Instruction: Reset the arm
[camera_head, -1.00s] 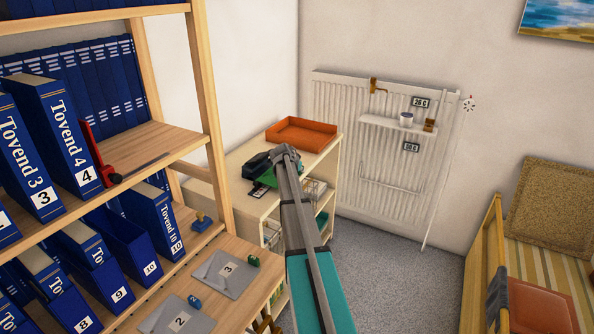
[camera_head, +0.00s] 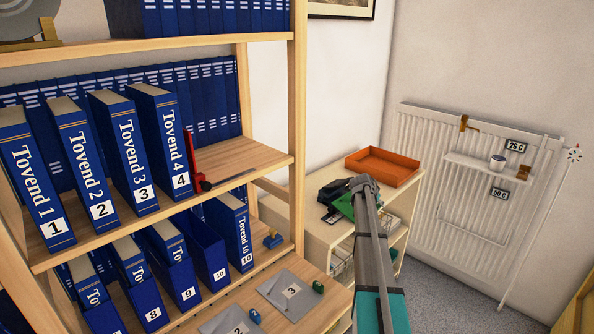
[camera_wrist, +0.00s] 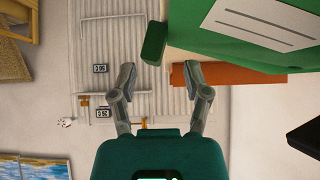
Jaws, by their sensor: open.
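My arm (camera_head: 380,262), teal and grey, reaches from the bottom of the head view towards the low cabinet (camera_head: 312,232). My gripper (camera_wrist: 160,72) is open and empty in the wrist view, with its two grey fingers spread apart. In the head view the fingers cannot be made out beyond the arm's end. A green thing with a white label (camera_wrist: 270,25) fills the wrist view's upper right, close to the gripper. A smaller green piece (camera_wrist: 154,42) shows beyond the fingertips. Green (camera_head: 345,206) also shows beside the arm's end, near a dark object (camera_head: 332,192) on the cabinet.
A wooden shelf (camera_head: 298,130) with blue numbered binders (camera_head: 127,150) stands on the left. An orange tray (camera_head: 382,166) sits on the cabinet. A white radiator (camera_head: 425,180) with a small shelf is on the back wall. Grey floor (camera_head: 440,300) is clear at lower right.

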